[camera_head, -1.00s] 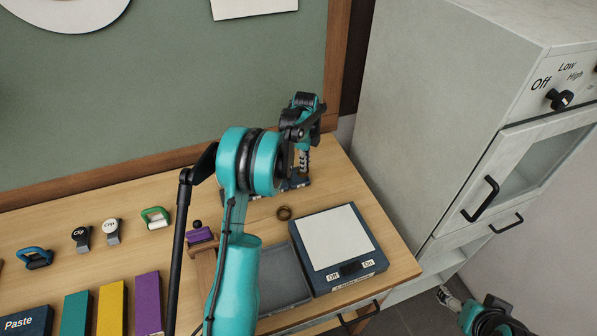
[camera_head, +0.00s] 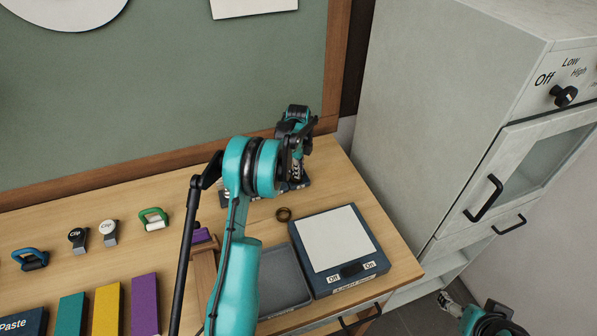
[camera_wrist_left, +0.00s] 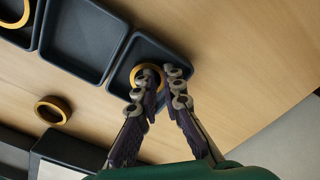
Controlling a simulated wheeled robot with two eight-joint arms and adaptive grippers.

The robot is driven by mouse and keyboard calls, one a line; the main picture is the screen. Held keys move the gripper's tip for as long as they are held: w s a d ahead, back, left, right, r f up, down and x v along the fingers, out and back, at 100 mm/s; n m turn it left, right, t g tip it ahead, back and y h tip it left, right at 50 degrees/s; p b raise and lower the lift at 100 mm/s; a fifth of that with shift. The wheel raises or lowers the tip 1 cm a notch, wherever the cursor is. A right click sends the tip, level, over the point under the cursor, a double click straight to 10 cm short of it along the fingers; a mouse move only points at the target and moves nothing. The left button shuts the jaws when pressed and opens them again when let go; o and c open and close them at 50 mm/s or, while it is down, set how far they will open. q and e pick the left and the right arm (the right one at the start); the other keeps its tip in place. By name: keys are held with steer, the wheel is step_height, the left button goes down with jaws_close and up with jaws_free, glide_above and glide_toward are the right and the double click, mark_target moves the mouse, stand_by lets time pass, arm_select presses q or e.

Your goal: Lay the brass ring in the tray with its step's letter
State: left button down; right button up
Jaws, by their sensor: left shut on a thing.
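My left gripper (camera_head: 298,172) reaches to the back right of the table, over the dark trays (camera_head: 306,183), which it partly hides. In the left wrist view its fingers (camera_wrist_left: 162,84) are shut on a brass ring (camera_wrist_left: 136,78), at the end tray (camera_wrist_left: 166,45). I cannot tell whether the ring touches the tray floor. A second ring (camera_wrist_left: 52,110) lies on bare wood, also seen in the head view (camera_head: 283,214). A third ring (camera_wrist_left: 15,12) is at another tray, cut by the picture edge. No tray letters are readable. My right arm shows at the lower right; its fingers are unclear.
A blue switch box with a white top (camera_head: 338,240) and a grey tray (camera_head: 284,280) stand in front of the loose ring. Clips (camera_head: 109,233) and coloured blocks (camera_head: 145,303) are at left. A grey cabinet (camera_head: 440,110) stands at right.

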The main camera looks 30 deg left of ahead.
arm_select(q)
steer(key=c, duration=1.9)
jaws_free()
steer(key=shift+f, duration=0.1)
